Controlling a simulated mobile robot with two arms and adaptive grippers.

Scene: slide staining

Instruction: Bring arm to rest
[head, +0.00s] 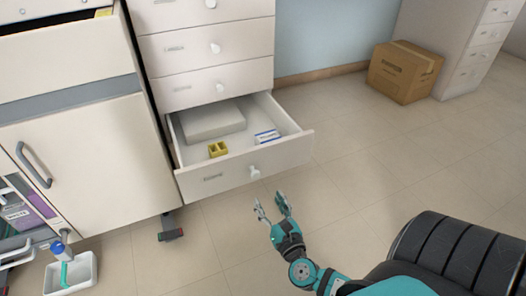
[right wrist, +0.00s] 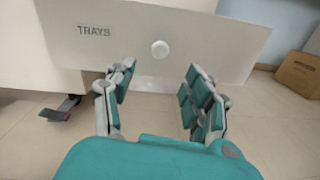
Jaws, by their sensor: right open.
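My right gripper (head: 271,207) is open and empty, in front of and below the open bottom drawer (head: 216,178). In the right wrist view its two fingers (right wrist: 158,95) are spread apart with nothing between them. The drawer front (right wrist: 205,45) fills the upper part of that view, with the label TRAYS and a round white knob (right wrist: 160,49). The fingers appear apart from the knob. My left gripper is not in view.
The drawer holds a grey box (head: 213,122), a small yellow block (head: 217,149) and a white-blue packet (head: 267,136). A cardboard box (head: 404,72) stands by the wall. A white bin (head: 84,275) sits at lower left.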

